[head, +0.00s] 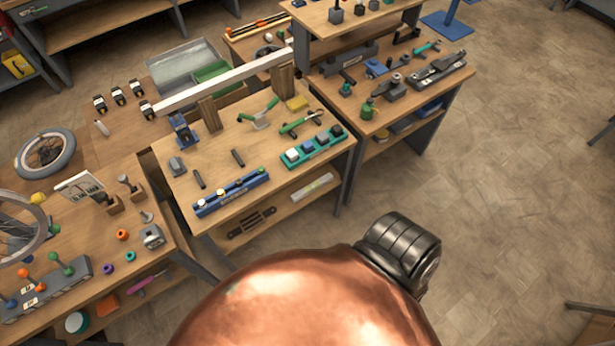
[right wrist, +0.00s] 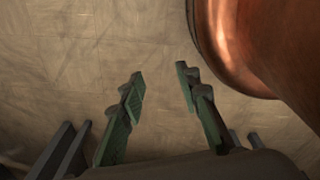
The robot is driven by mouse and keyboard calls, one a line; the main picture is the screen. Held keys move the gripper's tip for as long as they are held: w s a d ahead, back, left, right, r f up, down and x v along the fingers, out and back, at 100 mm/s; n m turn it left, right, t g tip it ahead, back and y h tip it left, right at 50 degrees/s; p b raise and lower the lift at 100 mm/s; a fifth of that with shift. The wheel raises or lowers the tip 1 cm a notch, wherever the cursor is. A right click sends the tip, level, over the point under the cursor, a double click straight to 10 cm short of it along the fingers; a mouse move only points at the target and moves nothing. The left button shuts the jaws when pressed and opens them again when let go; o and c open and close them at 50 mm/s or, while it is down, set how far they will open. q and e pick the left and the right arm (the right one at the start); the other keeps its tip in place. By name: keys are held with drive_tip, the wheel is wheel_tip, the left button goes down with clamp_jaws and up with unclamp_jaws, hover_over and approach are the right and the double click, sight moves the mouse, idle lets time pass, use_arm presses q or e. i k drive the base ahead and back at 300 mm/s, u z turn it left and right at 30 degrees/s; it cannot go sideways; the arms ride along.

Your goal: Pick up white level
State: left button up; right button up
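A pale whitish bar (head: 312,187) that looks like a level lies on the lower shelf of the middle workbench, below the green socket tray; its details are too small to read. A longer white beam (head: 226,82) rests across wooden blocks on the bench top. My right gripper (right wrist: 160,76) shows in the right wrist view with its two green fingers apart and nothing between them. My left gripper is out of view.
The middle bench (head: 214,145) carries a blue rail (head: 231,194), a green tray (head: 314,148) and hand tools. A dark bracket (head: 251,222) lies on its lower shelf, left of the bar. Benches stand on both sides. The floor (head: 500,170) at right is clear.

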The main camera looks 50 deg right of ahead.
sight(301, 194)
drive_tip(key=z, duration=1.65)
